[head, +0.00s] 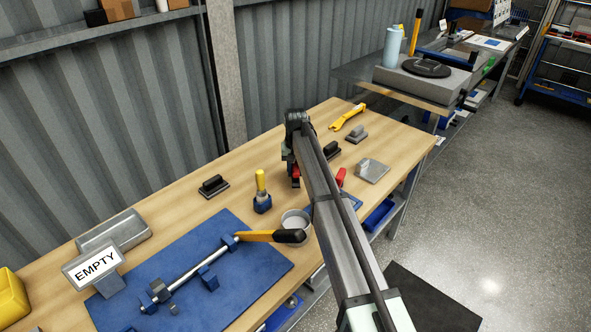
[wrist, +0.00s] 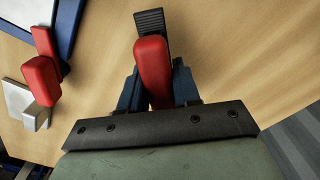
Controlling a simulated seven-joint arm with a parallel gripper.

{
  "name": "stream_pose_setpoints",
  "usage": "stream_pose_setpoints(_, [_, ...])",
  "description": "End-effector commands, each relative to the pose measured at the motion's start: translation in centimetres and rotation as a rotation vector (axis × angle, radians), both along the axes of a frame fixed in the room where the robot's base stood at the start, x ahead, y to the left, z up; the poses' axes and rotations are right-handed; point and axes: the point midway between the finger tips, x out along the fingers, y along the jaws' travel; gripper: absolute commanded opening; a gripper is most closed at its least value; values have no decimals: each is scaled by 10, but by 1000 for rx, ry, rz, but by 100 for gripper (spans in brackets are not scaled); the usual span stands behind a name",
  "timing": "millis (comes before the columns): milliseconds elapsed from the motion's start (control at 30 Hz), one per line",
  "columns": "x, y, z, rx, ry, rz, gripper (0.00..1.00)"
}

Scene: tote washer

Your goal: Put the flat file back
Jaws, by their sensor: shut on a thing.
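My gripper (wrist: 157,86) is shut on a red handle, which I take to be the flat file's (wrist: 153,62). In the wrist view the handle sits between the two dark blue fingers. A black ridged part shows beyond its far end; I cannot tell whether it belongs to the held thing. In the head view my gripper (head: 292,172) is over the far half of the wooden bench, and a little red shows at it. I cannot tell whether the held thing touches the bench.
Another red-handled thing (wrist: 41,80) lies by a blue tray edge in the wrist view. Black-handled blocks (head: 214,186), a yellow-handled tool (head: 262,192), a round cup (head: 296,221) and a yellow wrench-like tool (head: 347,117) stand around. A blue mat (head: 262,262) covers the near bench.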

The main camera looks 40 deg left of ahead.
Motion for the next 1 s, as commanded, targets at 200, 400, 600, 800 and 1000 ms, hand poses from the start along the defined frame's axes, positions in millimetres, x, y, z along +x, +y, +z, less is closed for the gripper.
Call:
stream_pose_setpoints(200, [0, 0, 0, 0, 0, 0, 0])
stream_pose_setpoints(400, [0, 0, -5, 0, 0, 0, 0])
stream_pose_setpoints(600, [0, 0, -9, 1, -1, 0, 0])
stream_pose_setpoints(800, [0, 0, -9, 1, -1, 0, 0])
stream_pose_setpoints(1000, [0, 0, -10, 0, 0, 0, 0])
